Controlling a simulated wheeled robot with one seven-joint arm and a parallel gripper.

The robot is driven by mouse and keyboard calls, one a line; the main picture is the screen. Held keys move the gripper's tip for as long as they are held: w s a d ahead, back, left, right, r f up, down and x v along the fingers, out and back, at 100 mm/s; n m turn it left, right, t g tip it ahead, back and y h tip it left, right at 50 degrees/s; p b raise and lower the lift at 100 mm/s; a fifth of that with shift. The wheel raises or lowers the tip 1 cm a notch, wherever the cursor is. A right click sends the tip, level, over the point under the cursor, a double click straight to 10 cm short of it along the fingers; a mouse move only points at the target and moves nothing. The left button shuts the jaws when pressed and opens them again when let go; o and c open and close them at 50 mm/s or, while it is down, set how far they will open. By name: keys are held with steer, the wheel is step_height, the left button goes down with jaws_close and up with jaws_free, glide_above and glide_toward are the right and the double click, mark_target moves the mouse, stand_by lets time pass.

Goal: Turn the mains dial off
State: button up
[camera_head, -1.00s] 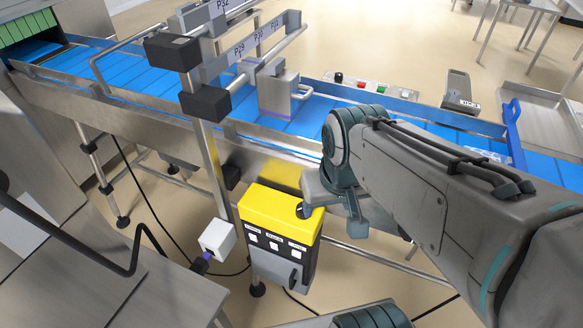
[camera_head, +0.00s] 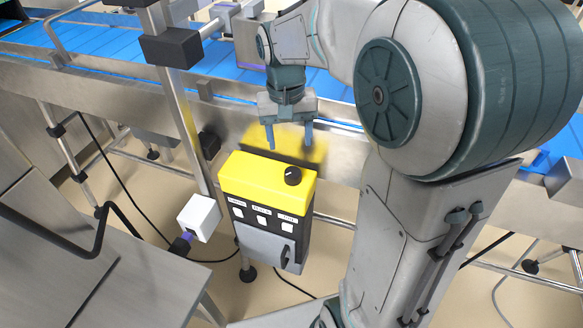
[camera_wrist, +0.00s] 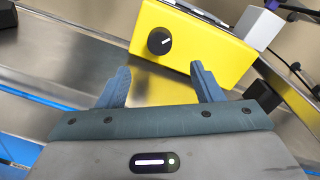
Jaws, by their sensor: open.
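The mains dial (camera_head: 293,176) is a round black knob with a light pointer mark. It sits on the sloped yellow top of the control box (camera_head: 250,175), toward its right end. My gripper (camera_head: 289,138) is open and empty, above and behind the box, with its fingers pointing down. In the wrist view the dial (camera_wrist: 160,41) lies ahead of and between the two blue fingertips (camera_wrist: 160,72), apart from them. The yellow box top (camera_wrist: 205,50) fills the upper middle there. Nothing covers the dial in either view.
The steel conveyor frame with its blue belt (camera_head: 110,47) runs behind the box. A steel post (camera_head: 185,115) with black clamps (camera_head: 170,46) stands left of the gripper. A white box (camera_head: 199,216) with a plug is beside the control box. Front switches (camera_head: 262,222) lie below the dial.

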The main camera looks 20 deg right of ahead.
mark_target(292, 172)
steer(key=f, duration=0.7)
steer(key=f+b, duration=0.1)
steer(key=f, duration=0.2)
steer(key=shift+d+f, duration=0.25)
steer(key=c, duration=1)
